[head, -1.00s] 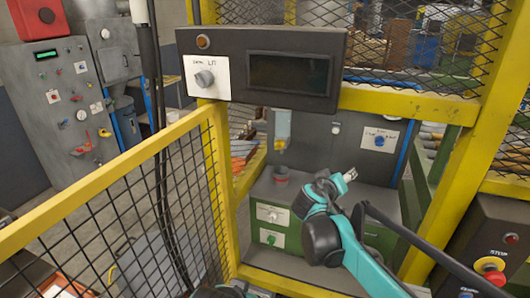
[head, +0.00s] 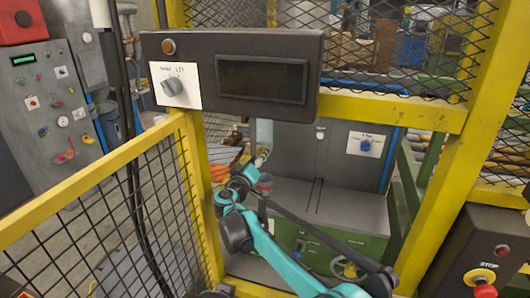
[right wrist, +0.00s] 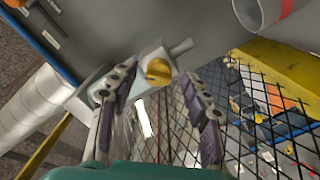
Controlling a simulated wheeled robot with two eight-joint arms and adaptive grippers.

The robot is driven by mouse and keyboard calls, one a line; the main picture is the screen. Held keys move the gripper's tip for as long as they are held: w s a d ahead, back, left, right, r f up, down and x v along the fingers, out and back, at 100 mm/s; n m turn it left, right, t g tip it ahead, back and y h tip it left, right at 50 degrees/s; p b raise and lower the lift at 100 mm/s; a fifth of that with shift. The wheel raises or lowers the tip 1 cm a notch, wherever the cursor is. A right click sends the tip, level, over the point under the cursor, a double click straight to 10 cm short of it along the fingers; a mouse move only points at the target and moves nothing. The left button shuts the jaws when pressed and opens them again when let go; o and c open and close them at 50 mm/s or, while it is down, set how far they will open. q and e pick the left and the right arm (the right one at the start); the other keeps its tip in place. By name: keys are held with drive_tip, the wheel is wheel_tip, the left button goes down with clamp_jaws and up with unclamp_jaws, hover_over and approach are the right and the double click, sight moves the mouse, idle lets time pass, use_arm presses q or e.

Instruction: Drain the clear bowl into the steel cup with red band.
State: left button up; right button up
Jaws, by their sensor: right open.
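The clear bowl (head: 264,132) hangs as a pale upright shape on the grey back panel, its lower end close to my right gripper (head: 260,160). In the right wrist view a yellow knob (right wrist: 158,71) sits on a light grey valve body with a short spout. My right gripper (right wrist: 154,98) is open and empty, its two fingers on either side of the knob's line, apart from it. The steel cup with red band (head: 265,184) stands below the bowl, partly hidden by my arm; it also shows in the right wrist view (right wrist: 262,14). My left gripper is out of view.
A yellow frame with black mesh (head: 100,205) stands at the left, and a yellow post (head: 462,130) at the right. A dark display box (head: 235,75) hangs above the opening. A red stop button (head: 482,290) is at the lower right.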

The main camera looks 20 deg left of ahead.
drive_tip(key=shift+w, duration=0.45)
drive_tip(key=shift+s+r, duration=0.15)
drive_tip(key=shift+s, duration=0.15)
drive_tip(key=shift+c, duration=0.7)
clamp_jaws()
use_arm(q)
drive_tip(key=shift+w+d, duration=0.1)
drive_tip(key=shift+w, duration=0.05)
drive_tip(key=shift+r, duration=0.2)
use_arm(e)
drive_tip(key=shift+n, duration=0.3)
use_arm(q)
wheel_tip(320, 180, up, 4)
drive_tip(key=p, duration=0.3)
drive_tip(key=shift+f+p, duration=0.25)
drive_tip(key=shift+p, duration=0.15)
use_arm(e)
drive_tip(key=n, duration=1.7)
drive_tip(key=shift+w+d, duration=0.1)
drive_tip(key=shift+n, duration=0.3)
